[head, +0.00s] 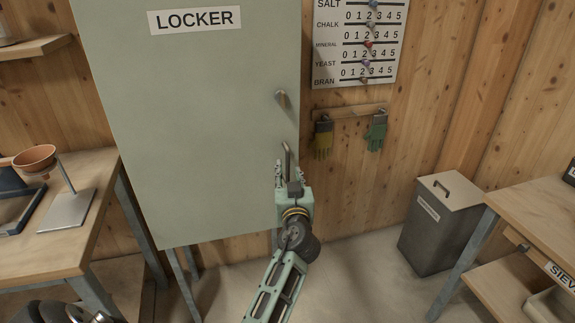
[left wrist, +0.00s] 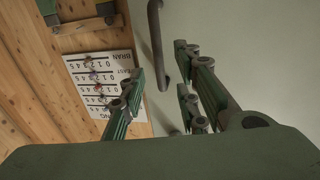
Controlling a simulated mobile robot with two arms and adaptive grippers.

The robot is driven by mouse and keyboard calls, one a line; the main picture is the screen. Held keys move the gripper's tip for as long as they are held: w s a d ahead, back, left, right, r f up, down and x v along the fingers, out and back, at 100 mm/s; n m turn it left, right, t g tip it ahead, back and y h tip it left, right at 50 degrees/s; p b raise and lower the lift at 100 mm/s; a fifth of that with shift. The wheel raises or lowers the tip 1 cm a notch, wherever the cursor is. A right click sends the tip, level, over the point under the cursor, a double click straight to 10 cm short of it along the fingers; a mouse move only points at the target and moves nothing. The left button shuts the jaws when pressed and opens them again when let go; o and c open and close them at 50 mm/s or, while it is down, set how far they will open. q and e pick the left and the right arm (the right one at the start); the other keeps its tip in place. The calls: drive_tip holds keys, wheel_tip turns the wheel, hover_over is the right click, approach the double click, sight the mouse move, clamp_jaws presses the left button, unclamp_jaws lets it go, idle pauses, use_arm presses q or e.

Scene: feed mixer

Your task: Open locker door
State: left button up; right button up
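The locker (head: 190,130) is a tall pale green cabinet marked LOCKER, and its door looks shut. A dark bar handle (head: 287,155) is on the door near its right edge. In the left wrist view the handle (left wrist: 156,45) is a curved upright bar on the door face. A small knob (head: 281,98) sits higher on the door. My left gripper (head: 280,172) is just below the handle in the head view. In the left wrist view the fingers of the left gripper (left wrist: 160,80) are spread, with the handle's end between them in the picture; contact is unclear. My right gripper is not in view.
A bench (head: 70,235) with a brown bowl (head: 34,157) stands at left. A grey bin (head: 437,225) and a wooden table (head: 540,215) are at right. Gloves (head: 376,132) hang beside the locker, below a white board (head: 368,45). Bare floor lies between locker and bin.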

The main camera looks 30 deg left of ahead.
sight(288, 165)
use_arm(q)
drive_tip(key=x, duration=0.6)
drive_tip(key=shift+f, duration=0.1)
clamp_jaws()
idle(0.5)
